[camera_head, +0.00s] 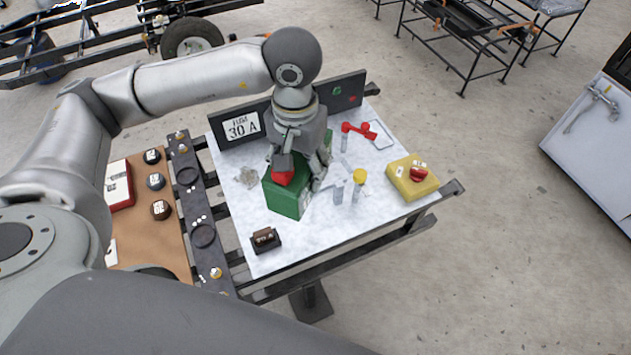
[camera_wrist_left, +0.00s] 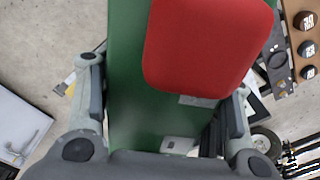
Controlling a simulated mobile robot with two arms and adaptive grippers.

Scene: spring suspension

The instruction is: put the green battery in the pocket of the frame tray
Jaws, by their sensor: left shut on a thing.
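The green battery (camera_head: 286,196) is a green block with a red top part (camera_head: 283,176), over the white tabletop. My left gripper (camera_head: 303,168) comes down on it from above and is shut on it. In the left wrist view the green battery (camera_wrist_left: 145,125) fills the middle between the two fingers, with the red part (camera_wrist_left: 205,45) at the top. I cannot tell whether its underside touches the tabletop. I cannot make out for sure which part is the frame tray or its pocket; the gripper and battery hide part of the table. My right gripper is not in view.
The white tabletop (camera_head: 290,250) holds a "30 A" fuse sign (camera_head: 242,127), a dark block (camera_head: 265,239), a yellow block with a red knob (camera_head: 412,178), a red lever (camera_head: 357,129) and a yellow-capped post (camera_head: 360,176). A brown board (camera_head: 150,230) with round knobs lies left.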

